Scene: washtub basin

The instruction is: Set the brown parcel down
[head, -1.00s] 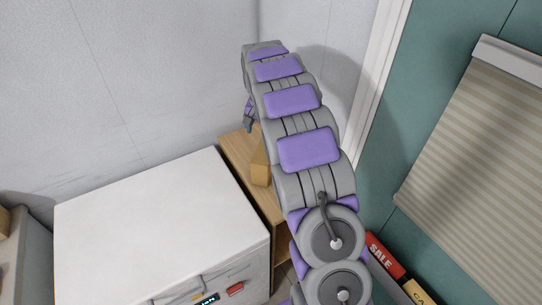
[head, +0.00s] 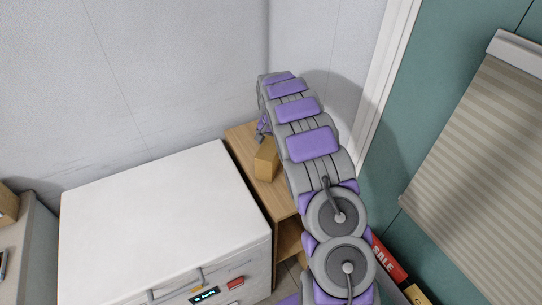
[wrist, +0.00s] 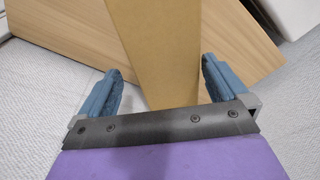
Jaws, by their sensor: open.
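The brown parcel (head: 266,160) is a plain tan box. It stands on the light wooden cabinet top (head: 242,146), in the corner by the walls, partly covered by my arm. My gripper (head: 262,131) is beside the parcel, mostly hidden behind my arm in the head view. In the wrist view, the blue fingers of my gripper (wrist: 160,72) are spread apart, with the parcel (wrist: 156,35) reaching between and beyond them. I cannot tell whether either finger touches it. The wooden surface (wrist: 62,38) shows behind the parcel.
A white-topped appliance (head: 150,205) with a small display stands left of the wooden cabinet. Walls close in behind it. A red SALE box (head: 389,262) lies low at the right, below a striped blind (head: 475,160). Another counter (head: 25,245) is at far left.

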